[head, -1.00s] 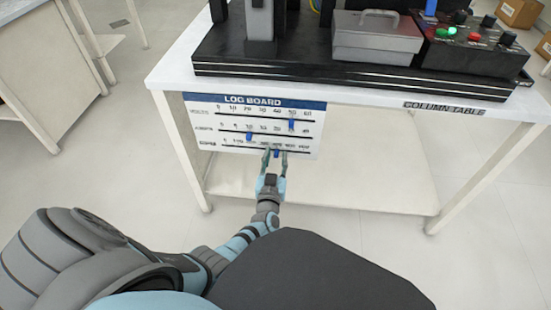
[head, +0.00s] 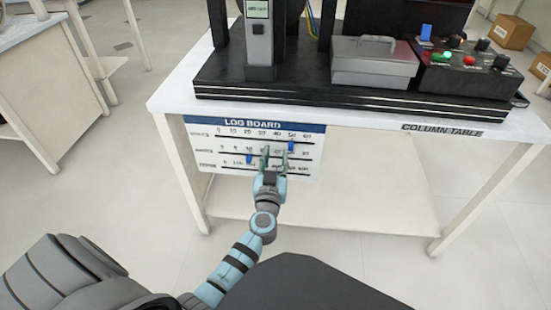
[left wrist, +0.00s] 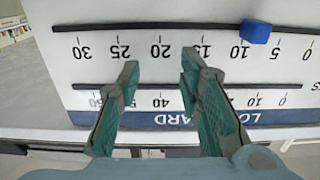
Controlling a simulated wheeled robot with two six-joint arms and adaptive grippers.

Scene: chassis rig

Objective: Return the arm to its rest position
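My left gripper (head: 272,157) is in front of the lower middle of the log board (head: 203,122), its fingers pointing up in the head view. In the left wrist view the fingers (left wrist: 160,72) are apart with only the bare board face between them, so it is open and empty. One blue slider (head: 291,146) sits toward the right of the top row. Another blue slider (head: 249,160) sits on the middle row, left of the fingers; the left wrist view shows one slider near 10 (left wrist: 255,31). My gripper hides part of the bottom row. My right gripper is out of view.
The log board hangs from the front edge of the column table (head: 370,118). A grey lidded box (head: 375,62) and a control box with knobs (head: 463,71) stand on the black base above. Open floor lies left of the table.

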